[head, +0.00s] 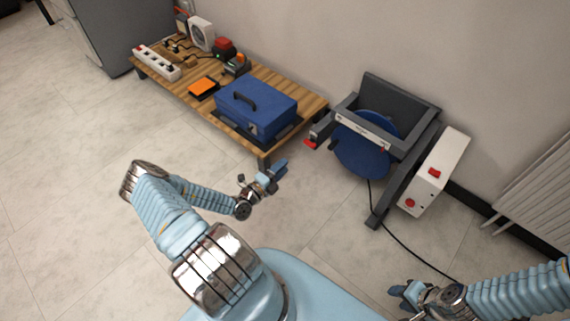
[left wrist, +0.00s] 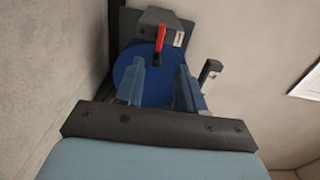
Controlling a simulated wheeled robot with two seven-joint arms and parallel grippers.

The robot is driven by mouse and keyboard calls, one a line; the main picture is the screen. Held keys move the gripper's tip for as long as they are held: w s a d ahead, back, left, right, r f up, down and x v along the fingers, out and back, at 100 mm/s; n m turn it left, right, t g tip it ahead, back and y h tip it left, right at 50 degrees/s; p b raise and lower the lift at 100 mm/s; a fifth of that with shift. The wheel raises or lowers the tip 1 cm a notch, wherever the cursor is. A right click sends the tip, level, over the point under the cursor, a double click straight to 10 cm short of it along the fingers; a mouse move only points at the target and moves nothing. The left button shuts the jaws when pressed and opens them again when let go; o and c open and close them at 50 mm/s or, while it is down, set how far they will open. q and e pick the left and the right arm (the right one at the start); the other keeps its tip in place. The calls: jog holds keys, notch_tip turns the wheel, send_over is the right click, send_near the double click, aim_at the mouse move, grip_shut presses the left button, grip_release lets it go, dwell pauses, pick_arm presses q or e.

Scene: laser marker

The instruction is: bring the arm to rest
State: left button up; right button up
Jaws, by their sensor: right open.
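My left gripper (head: 268,180) hangs in the air in front of the low wooden table's near right corner, holding nothing. In the left wrist view its two blue fingers (left wrist: 161,88) stand apart with an empty gap. Beyond that gap show a blue disc (left wrist: 155,92) and a red-tipped lever (left wrist: 160,40) of the grey machine. My right gripper (head: 400,297) is low at the bottom right of the head view, open, with nothing seen in it. Its arm comes in from the right edge.
The wooden table (head: 313,101) carries a blue case (head: 262,112), an orange pad (head: 203,88), a power strip (head: 157,63) and small devices. Right of it stand the grey-framed machine (head: 400,90) and a white control box (head: 440,165). A black cable (head: 405,248) crosses the floor. Floor at left is clear.

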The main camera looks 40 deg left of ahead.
dwell(0.4)
pick_arm(q)
jog(key=s+d+r+m+g+h+p, duration=0.15)
jog(key=d+m+g+h, duration=0.25)
jog(key=d+m+h, duration=0.5)
jog(key=s+d+r+m+g+h, duration=0.15)
jog(key=d+m+g, duration=0.45)
jog(key=d, duration=0.7)
jog(key=s+d+m+g+y+p, duration=0.25)
jog(key=s+m+g, duration=0.4)
jog(key=m, duration=0.65)
jog(key=s+d+m+g+y+p, duration=0.1)
jog(key=s+d+m+g+y, duration=0.25)
jog(key=s+m, duration=0.8)
jog(key=w+r+m+t+y, duration=0.2)
jog(key=w+r+m, duration=0.2)
jog(key=m, duration=0.8)
jog(key=shift+w+r+t, duration=0.35)
jog(key=shift+w+t, duration=0.05)
jog(key=shift+w, duration=0.2)
jog(key=shift+o, duration=0.2)
jog(key=shift+a, duration=0.1)
